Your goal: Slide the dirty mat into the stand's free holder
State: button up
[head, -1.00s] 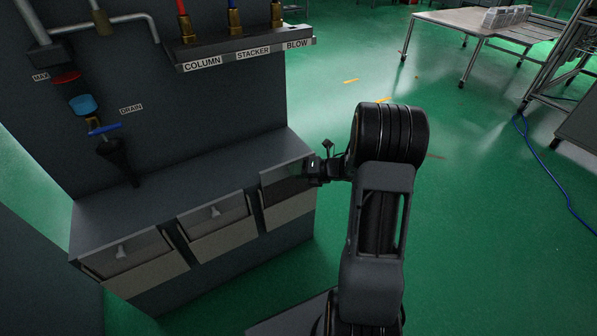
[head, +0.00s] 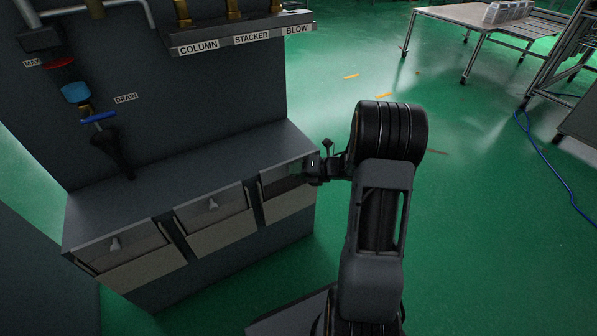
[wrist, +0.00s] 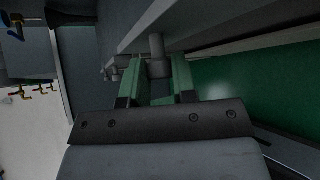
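The stand (head: 190,160) is a dark grey cabinet with three front holders in a row. My gripper (head: 311,168) is at the right holder (head: 287,203), against the upper part of its face. A grey panel that looks like a mat (head: 281,183) shows there, partly hidden by the gripper. In the wrist view my gripper's green fingers (wrist: 157,75) stand on either side of a grey knob (wrist: 156,56). Whether they touch it on both sides is unclear. The middle holder (head: 222,233) and the left holder (head: 150,273) each show a panel with a small knob.
Labels reading COLUMN, STACKER and BLOW sit on a ledge (head: 240,38) above the holders. A drain valve with a blue handle (head: 98,117) is on the stand's left side. A metal table (head: 470,33) stands far off.

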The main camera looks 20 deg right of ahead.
jog(key=o, duration=0.5)
jog(key=shift+o, duration=0.2)
jog(key=shift+s+d, duration=0.1)
jog(key=p+v, duration=0.4)
jog(key=v, duration=0.9)
jog(key=shift+d+r, duration=0.2)
jog(key=shift+d, duration=0.05)
